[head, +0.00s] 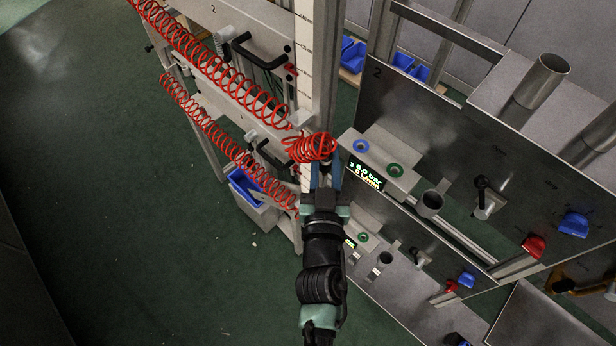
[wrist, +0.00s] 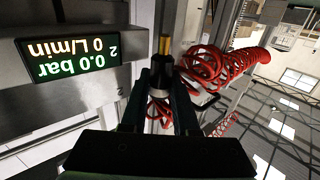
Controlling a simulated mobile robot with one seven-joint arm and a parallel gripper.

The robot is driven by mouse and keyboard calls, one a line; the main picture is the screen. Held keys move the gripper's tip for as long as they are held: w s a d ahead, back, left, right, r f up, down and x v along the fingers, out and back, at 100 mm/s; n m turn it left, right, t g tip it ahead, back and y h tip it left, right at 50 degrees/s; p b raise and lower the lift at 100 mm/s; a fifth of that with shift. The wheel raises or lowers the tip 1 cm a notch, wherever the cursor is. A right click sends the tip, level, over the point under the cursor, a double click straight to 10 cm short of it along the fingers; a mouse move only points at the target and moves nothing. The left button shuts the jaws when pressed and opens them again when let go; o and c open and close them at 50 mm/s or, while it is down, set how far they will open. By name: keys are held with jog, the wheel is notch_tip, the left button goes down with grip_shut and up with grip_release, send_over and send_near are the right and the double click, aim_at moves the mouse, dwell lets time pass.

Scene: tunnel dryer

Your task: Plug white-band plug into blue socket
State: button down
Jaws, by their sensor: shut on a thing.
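My gripper (head: 326,178) is shut on a dark plug (wrist: 162,75) with a brass-coloured tip. A red coiled hose (head: 312,148) hangs at the plug; it also shows in the wrist view (wrist: 215,65). The blue socket (head: 361,146) is a blue ring on top of the upper grey block, to the right of my gripper in the head view and apart from the plug. The wrist view does not show the blue socket.
A green-ringed socket (head: 396,170) sits beside the blue one, above a display (head: 367,173) reading 0.0 bar. A metal cup (head: 430,203) and a valve (head: 487,198) stand farther right. Another red coiled hose (head: 215,135) and a metal post (head: 317,60) are on the left.

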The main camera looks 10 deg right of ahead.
jog(key=w+d+r+m+h+p, duration=0.1)
jog(key=d+r+h+p, duration=0.1)
jog(key=r, duration=0.3)
jog(key=w+d+r+m+g+h+p, duration=0.1)
jog(key=d+r+p, duration=0.1)
jog(key=d+r, duration=0.3)
jog(key=shift+w+d+r+m+h, duration=0.3)
jog(key=shift+w+r+h, duration=0.1)
jog(key=shift+r, duration=0.25)
jog(key=shift+a, duration=0.1)
notch_tip(320, 180, down, 6)
jog(key=b, duration=0.6)
jog(key=shift+r, duration=0.1)
jog(key=shift+b, duration=0.7)
dwell(1.0)
jog(key=shift+s+f+b, duration=0.1)
jog(key=shift+f+b, duration=1.45)
jog(key=shift+b, duration=0.25)
jog(key=c, duration=0.6)
grip_release()
